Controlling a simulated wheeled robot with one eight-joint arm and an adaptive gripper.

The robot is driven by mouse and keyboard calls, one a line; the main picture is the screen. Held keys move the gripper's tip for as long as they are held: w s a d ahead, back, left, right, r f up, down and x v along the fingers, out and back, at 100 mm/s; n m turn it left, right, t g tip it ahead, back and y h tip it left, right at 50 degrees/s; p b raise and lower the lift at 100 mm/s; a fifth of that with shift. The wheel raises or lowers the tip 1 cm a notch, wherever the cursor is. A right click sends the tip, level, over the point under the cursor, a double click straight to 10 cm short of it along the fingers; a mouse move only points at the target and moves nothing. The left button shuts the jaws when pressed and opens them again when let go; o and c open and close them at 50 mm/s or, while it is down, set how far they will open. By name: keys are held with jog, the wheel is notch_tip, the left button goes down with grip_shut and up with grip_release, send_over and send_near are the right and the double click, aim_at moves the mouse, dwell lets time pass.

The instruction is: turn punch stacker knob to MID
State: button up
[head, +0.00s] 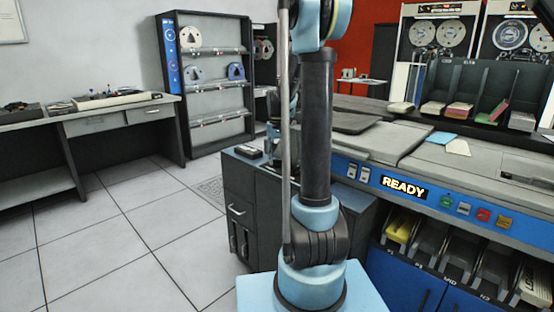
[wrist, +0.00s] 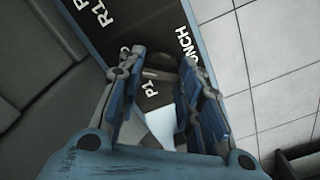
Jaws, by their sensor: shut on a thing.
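In the wrist view, the punch stacker knob (wrist: 160,60) is a small dark, greyish shape on a black panel (wrist: 115,22). It sits between my gripper's (wrist: 164,62) two blue-grey fingers, which are closed against its sides. White lettering around it reads P1, R1 and PUNCH, partly cut off or covered. I see no MID mark in this view, and the knob's pointer cannot be made out. In the head view my own arm stands in front, and the knob is not discernible there.
In the head view, the blue-fronted punch machine (head: 470,204) shows a lit READY sign (head: 404,187), several buttons and stacker pockets (head: 430,240) below. A dark cabinet (head: 252,200) stands behind my arm. Tiled floor (head: 130,225) on the left is clear. A desk (head: 90,120) stands farther left.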

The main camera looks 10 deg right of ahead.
jog(key=shift+w+m, duration=0.1)
jog(key=shift+m, duration=0.4)
jog(key=o, duration=1.1)
jog(key=shift+c, duration=0.2)
notch_tip(320, 180, up, 12)
